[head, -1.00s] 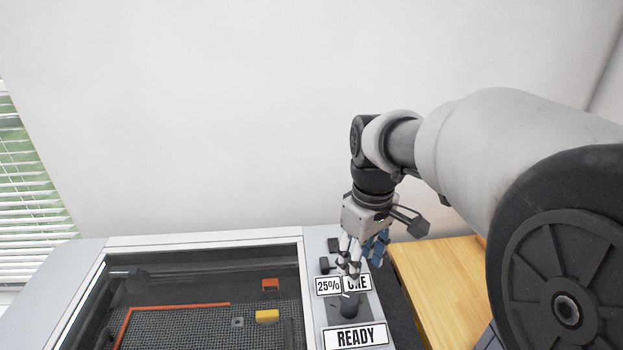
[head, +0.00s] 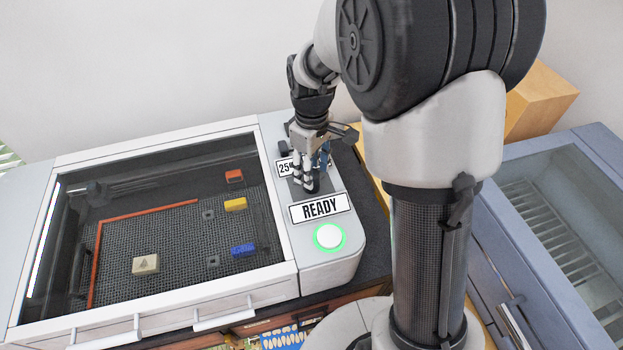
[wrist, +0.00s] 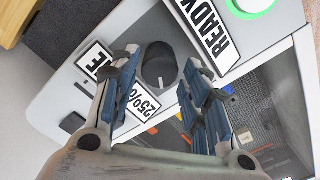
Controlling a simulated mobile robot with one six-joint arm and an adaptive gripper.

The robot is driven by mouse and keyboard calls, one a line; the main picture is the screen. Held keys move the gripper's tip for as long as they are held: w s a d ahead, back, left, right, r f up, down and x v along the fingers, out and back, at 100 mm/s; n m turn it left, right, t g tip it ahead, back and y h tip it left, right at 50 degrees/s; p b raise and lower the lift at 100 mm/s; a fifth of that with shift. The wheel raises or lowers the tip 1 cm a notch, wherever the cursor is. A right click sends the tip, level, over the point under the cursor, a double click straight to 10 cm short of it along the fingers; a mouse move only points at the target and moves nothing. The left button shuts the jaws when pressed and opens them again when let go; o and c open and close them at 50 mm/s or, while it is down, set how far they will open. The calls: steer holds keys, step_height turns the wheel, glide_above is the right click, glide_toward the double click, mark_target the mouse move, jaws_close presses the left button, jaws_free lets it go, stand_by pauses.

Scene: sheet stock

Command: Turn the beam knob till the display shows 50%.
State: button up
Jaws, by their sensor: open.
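The beam knob (wrist: 160,66) is a dark grey round knob with a white pointer mark, on the machine's control panel. In the head view its dark body (head: 311,187) shows partly below my fingers. The display (wrist: 146,103) reads 25%; in the head view its right end is hidden by my gripper (head: 305,184). In the wrist view my gripper (wrist: 158,76) is open, with one blue-padded finger on each side of the knob. I cannot tell whether the pads touch it.
A second label (wrist: 95,60) is partly covered by a finger. A READY sign (head: 320,207) and a green-ringed white button (head: 329,237) sit in front of the knob. The lidded bed (head: 180,240) with several coloured pieces lies left.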

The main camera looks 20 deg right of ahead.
steer(key=shift+f, duration=2)
steer(key=shift+c, duration=0.4)
steer(key=c, duration=0.7)
